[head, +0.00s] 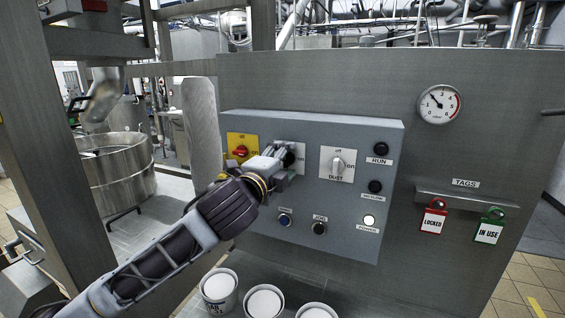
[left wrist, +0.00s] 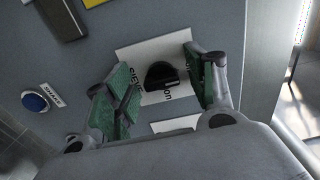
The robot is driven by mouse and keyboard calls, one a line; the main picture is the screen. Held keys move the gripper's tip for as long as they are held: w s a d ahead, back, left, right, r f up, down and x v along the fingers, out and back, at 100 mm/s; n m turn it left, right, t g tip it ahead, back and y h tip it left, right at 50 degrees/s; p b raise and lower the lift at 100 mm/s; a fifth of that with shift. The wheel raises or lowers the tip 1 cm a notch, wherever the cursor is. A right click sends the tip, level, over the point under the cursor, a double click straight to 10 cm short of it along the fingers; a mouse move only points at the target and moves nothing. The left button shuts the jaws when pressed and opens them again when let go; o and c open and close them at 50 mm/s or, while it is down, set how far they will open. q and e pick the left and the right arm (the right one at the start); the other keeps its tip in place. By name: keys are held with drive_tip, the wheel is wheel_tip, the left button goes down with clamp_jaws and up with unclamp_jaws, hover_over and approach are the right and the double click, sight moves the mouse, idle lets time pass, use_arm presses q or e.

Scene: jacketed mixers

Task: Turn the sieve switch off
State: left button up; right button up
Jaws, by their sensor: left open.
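The sieve switch is on the grey control box (head: 384,140), on a white plate (left wrist: 140,52) marked SIEVE, with "on" printed beside its black knob (left wrist: 160,75). In the head view my gripper covers most of this switch. My left gripper (head: 282,160) is at the box front. In the left wrist view its two green-padded fingers (left wrist: 163,80) are open, one on each side of the knob, with gaps visible. The "off" mark is hidden in the wrist view, and I cannot tell which mark the knob points to. My right gripper is not in view.
The dust switch (head: 337,163) is just right of my gripper, and a red switch on a yellow plate (head: 241,148) is just left. RUN (head: 381,149) and other buttons are around them. Tags (head: 434,218) hang further right. White-topped buckets (head: 264,301) stand below.

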use_arm(q)
drive_tip(key=shift+s, duration=0.1)
drive_tip(key=v, duration=0.7)
idle(0.4)
drive_tip(key=shift+s+a+f, duration=0.1)
drive_tip(key=shift+s+a, duration=0.05)
drive_tip(key=shift+s, duration=0.05)
